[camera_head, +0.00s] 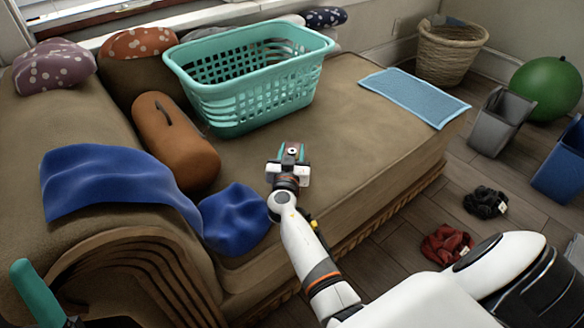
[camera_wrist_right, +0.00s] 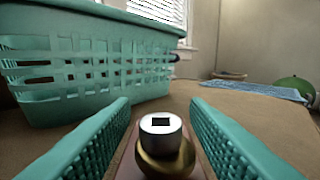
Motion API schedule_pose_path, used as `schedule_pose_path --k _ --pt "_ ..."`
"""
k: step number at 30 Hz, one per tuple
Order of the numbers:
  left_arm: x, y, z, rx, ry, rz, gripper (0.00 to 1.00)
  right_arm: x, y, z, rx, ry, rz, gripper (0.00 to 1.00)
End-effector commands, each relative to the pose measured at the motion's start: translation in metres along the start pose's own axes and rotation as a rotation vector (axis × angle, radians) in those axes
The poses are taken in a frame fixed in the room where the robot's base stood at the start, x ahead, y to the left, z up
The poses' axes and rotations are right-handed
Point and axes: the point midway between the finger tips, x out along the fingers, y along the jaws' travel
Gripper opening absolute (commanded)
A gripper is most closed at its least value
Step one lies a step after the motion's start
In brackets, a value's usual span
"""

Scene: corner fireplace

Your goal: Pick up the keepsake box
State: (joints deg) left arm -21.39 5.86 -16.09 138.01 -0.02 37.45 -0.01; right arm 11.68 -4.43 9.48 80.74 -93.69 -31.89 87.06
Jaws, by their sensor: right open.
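My right gripper (camera_head: 292,150) is low over the sofa seat, in front of the teal basket. Its two teal fingers are spread apart in the right wrist view (camera_wrist_right: 158,125). Between them is a small reddish-brown thing (camera_wrist_right: 127,160) with a gold and white round piece on top, probably the keepsake box. Clear gaps show between it and the fingers. In the head view it is mostly hidden by the gripper. Of my left gripper, only a teal finger (camera_head: 38,295) shows at the lower left edge, so its opening is not visible.
The teal basket (camera_head: 250,75) stands behind the right gripper. An orange-brown bolster (camera_head: 175,145) and blue cloth (camera_head: 235,218) lie left on the sofa (camera_head: 365,135). A light blue towel (camera_head: 414,95) lies at the right. Bins and a green ball (camera_head: 546,88) stand on the floor.

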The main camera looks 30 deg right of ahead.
Motion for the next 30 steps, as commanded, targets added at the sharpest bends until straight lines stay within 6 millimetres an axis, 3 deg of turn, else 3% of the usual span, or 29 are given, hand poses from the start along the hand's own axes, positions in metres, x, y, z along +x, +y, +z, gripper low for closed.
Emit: schedule_pose_path --k 8,16,30 --pt "-0.0001 -0.0002 0.0018 -0.001 -0.010 0.000 0.75 0.0035 -0.0004 -0.0002 -0.001 0.000 0.000 0.42" --pt "0.0001 -0.0003 0.0018 -0.001 -0.011 0.000 0.75 0.0032 -0.0005 -0.0004 -0.001 0.001 -0.001 0.00" --pt "0.0000 -0.0006 0.0014 -0.002 -0.011 -0.001 0.75 0.0048 -0.0011 0.0016 0.000 -0.002 -0.001 0.00"
